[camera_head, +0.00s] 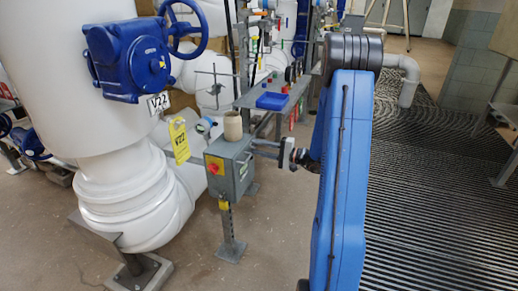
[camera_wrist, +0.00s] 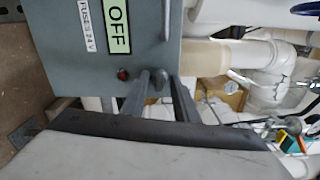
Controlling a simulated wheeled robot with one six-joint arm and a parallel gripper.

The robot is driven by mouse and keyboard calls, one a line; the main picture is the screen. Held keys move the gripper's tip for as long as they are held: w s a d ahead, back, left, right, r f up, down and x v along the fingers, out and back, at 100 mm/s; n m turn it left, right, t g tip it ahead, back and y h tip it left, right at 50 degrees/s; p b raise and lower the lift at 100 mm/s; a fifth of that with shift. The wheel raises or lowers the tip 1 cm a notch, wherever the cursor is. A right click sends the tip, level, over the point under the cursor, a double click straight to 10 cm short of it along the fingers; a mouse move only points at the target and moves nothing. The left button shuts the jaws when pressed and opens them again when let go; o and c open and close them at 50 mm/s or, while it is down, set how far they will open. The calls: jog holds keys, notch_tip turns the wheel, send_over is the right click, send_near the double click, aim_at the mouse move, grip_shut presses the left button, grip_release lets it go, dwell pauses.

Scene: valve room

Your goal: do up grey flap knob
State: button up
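The grey metal box (camera_head: 229,168) stands on a post in the head view. In the wrist view its grey face (camera_wrist: 75,40) fills the upper left, with a green OFF label (camera_wrist: 118,28). A small grey knob (camera_wrist: 156,82) shows at the box's edge, between my fingers. My gripper (camera_head: 257,147) reaches the box's right side from the right. In the wrist view my gripper (camera_wrist: 160,85) has its two fingers apart, one on each side of the knob. I cannot tell whether either finger touches it. The head view does not show the knob clearly.
A blue valve actuator (camera_head: 130,58) is above. A blue tray (camera_head: 272,101) lies on a bench behind. Ribbed matting (camera_head: 430,190) on the right is clear.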

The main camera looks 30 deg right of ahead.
grip_shut()
jog(key=shift+m, duration=0.4)
jog(key=m, duration=0.7)
jog(key=shift+m, duration=0.3)
jog(key=m, duration=0.4)
jog(key=shift+m, duration=1.9)
